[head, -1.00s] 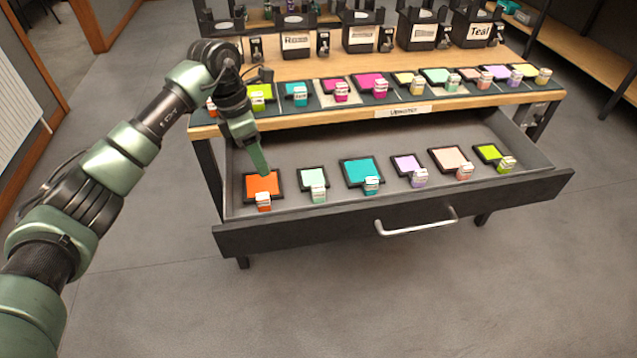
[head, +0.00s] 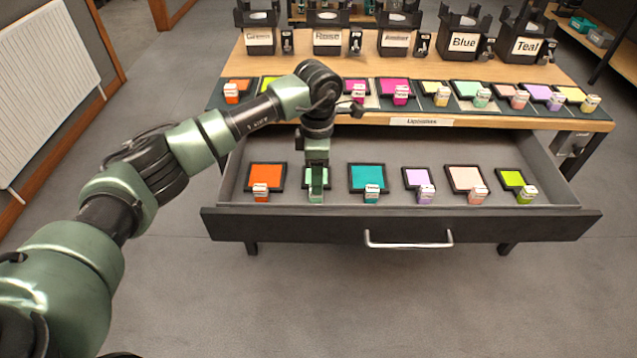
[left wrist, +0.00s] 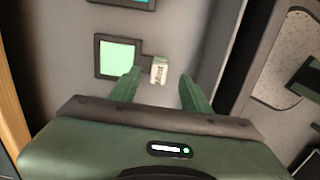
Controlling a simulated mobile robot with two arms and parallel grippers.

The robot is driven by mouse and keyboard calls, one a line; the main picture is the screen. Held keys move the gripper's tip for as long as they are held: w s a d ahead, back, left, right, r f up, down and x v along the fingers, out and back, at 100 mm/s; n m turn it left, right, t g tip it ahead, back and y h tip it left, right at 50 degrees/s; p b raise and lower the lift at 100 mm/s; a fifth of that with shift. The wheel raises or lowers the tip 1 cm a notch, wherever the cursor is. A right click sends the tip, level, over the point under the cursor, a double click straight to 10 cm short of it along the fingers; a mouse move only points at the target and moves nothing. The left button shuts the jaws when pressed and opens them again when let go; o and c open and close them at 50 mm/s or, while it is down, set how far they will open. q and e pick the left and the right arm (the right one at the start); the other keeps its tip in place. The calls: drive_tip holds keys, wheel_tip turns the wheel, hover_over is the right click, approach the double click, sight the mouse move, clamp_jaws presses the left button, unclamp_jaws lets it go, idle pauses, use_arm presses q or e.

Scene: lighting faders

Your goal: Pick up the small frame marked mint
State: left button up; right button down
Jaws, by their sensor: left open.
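The small mint frame (left wrist: 118,57) has a dark rim and a pale green face, and a white label block (left wrist: 159,70) sticks out from one side. It lies flat in the open drawer, second from the left in the head view, mostly hidden there behind my left gripper (head: 317,197). In the left wrist view my left gripper (left wrist: 159,84) is open, its fingers on either side of the label block. I cannot tell whether the fingers touch it. My right gripper is not in view.
An orange frame (head: 266,175) lies left of it in the drawer, and a larger teal frame (head: 368,176) lies right. Lilac, peach and lime frames lie further right. The drawer front (head: 480,228) has a silver handle. More frames and labelled black bins stand on the table (head: 400,58).

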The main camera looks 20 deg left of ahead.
sight(306, 179)
use_arm(q)
wheel_tip(306, 179, down, 4)
drive_tip(key=shift+a+r, duration=0.1)
drive_tip(key=shift+a, duration=0.05)
drive_tip(key=shift+a+f, duration=0.1)
drive_tip(key=shift+f, duration=0.4)
clamp_jaws()
drive_tip(key=shift+r, duration=0.1)
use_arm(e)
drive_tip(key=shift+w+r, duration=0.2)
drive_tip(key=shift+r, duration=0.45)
